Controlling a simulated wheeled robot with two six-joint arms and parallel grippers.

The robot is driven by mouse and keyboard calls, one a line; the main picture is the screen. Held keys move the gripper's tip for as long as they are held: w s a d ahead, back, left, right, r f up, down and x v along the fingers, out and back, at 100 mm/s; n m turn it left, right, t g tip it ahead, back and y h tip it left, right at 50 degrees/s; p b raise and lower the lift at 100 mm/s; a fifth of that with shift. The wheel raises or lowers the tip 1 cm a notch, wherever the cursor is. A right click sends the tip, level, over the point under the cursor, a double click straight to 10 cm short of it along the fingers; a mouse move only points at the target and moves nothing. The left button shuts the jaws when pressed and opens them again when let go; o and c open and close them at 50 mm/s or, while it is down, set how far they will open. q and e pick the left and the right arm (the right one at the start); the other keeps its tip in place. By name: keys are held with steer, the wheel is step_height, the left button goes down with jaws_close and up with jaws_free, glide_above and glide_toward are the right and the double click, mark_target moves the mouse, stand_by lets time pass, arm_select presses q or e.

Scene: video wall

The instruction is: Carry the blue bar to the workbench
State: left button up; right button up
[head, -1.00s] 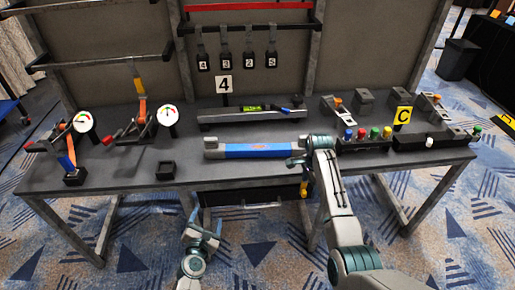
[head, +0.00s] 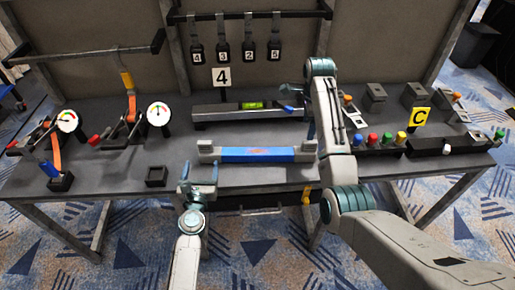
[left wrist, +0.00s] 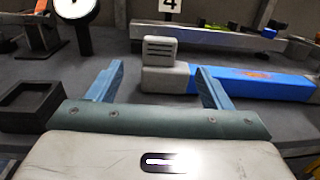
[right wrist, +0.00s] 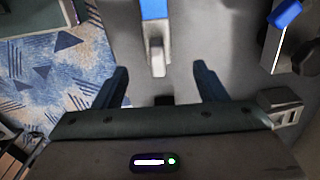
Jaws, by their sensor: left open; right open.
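The blue bar (head: 257,154) lies along the front of the workbench (head: 110,175), with grey end pieces at both ends. My left gripper (head: 198,174) is open and empty, just in front of the bar's left end. In the left wrist view, the grey left end piece (left wrist: 165,80) shows beyond and between the open fingers, with the blue part (left wrist: 262,84) to the right. My right gripper (right wrist: 160,85) is open above the bar's right end. The right wrist view shows that grey end piece (right wrist: 157,55) ahead between the fingers. In the head view my right arm mostly hides this gripper.
A grey beam with a green level (head: 252,105) lies behind the bar. A small black square holder (head: 157,176) stands to the left. Gauges (head: 159,113) and clamps are further left.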

mark_target(306, 141)
arm_select(q)
steer(key=shift+s+r, duration=0.2)
steer(key=shift+s, duration=0.1)
arm_select(e)
steer(key=shift+s+r, duration=0.25)
steer(key=shift+s, duration=0.05)
steer(key=shift+s+f, duration=0.1)
arm_select(q)
steer(key=w, duration=1.1)
arm_select(e)
step_height(306, 141, down, 11)
steer(key=shift+r, duration=0.1)
arm_select(q)
steer(key=c, duration=1.4)
arm_select(e)
steer(key=c, duration=1.4)
arm_select(q)
jaws_close()
arm_select(e)
jaws_close()
steer(key=shift+w, duration=0.2)
